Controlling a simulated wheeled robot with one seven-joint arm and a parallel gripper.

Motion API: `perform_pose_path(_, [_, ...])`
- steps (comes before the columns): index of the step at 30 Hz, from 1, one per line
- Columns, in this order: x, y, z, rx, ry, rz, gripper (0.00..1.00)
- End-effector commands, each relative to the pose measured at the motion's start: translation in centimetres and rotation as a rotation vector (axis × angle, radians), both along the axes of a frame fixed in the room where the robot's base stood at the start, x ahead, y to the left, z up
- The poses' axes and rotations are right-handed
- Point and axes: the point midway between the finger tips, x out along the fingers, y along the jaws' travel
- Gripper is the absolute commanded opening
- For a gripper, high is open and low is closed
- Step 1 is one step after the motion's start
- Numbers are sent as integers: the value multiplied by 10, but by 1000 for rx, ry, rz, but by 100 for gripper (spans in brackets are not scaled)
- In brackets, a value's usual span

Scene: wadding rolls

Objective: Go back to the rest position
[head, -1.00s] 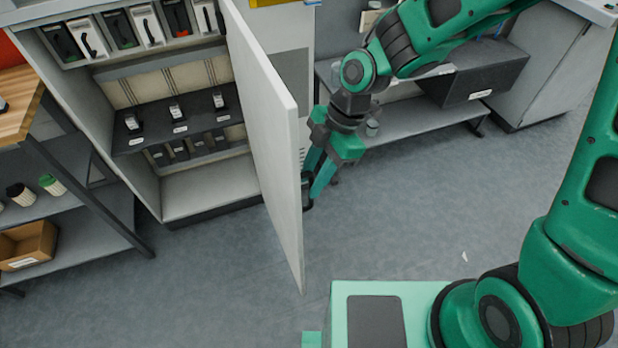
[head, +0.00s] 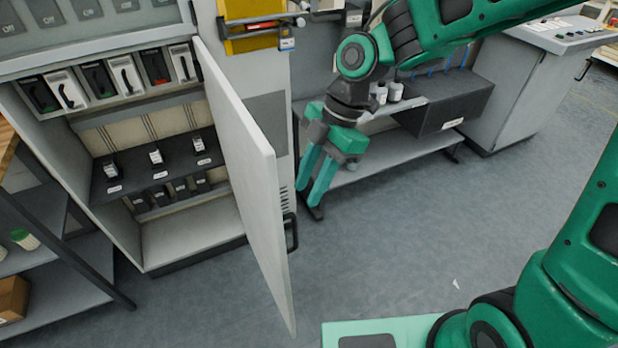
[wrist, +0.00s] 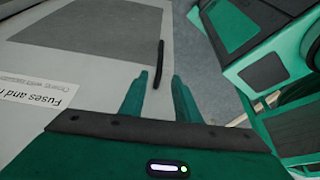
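My gripper (head: 312,203) hangs fingers-down to the right of the open cabinet door (head: 245,170), apart from its black handle (head: 291,232). In the wrist view the two teal fingers of my gripper (wrist: 159,90) are spread with nothing between them. The dark handle (wrist: 159,62) shows beyond the fingertips, on the door's pale face (wrist: 105,60).
The open cabinet (head: 195,235) holds switches and small black devices on shelves. A dark shelving unit (head: 85,270) stands at left. Behind my gripper is a low grey shelf (head: 385,155) with a black box (head: 445,105). The floor (head: 400,240) in front is clear.

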Motion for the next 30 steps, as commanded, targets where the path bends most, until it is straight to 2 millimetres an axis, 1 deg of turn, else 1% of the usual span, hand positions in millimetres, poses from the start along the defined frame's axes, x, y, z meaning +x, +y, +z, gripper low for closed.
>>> perform_pose_path(5, [0,0,0,0,0,-1,30])
perform_pose_path(7, [2,-5,0,-9,0,-24,30])
perform_pose_path(8, [3,-10,1,-18,2,-48,30])
perform_pose_path(11, [11,-41,4,-74,10,-204,30])
perform_pose_path(14, [17,-96,9,-159,31,-480,30])
perform_pose_path(15, [17,-122,12,-195,43,-616,30])
perform_pose_path(16, [16,-142,14,-221,53,-722,30])
perform_pose_path(17, [13,-162,17,-245,66,-830,30])
perform_pose_path(18, [8,-188,20,-273,80,-976,30])
perform_pose_path(20, [-3,-225,25,-309,108,-1198,30])
perform_pose_path(21, [-14,-250,27,-330,130,-1351,30])
perform_pose_path(23, [-33,-283,32,-352,165,-1581,30])
perform_pose_path(24, [-47,-303,34,-363,191,-1732,30])
perform_pose_path(26, [-70,-328,36,-373,234,-1941,30])
perform_pose_path(27, [-84,-342,36,-375,262,-2068,30])
perform_pose_path(30, [-115,-365,36,-375,326,-2323,30])
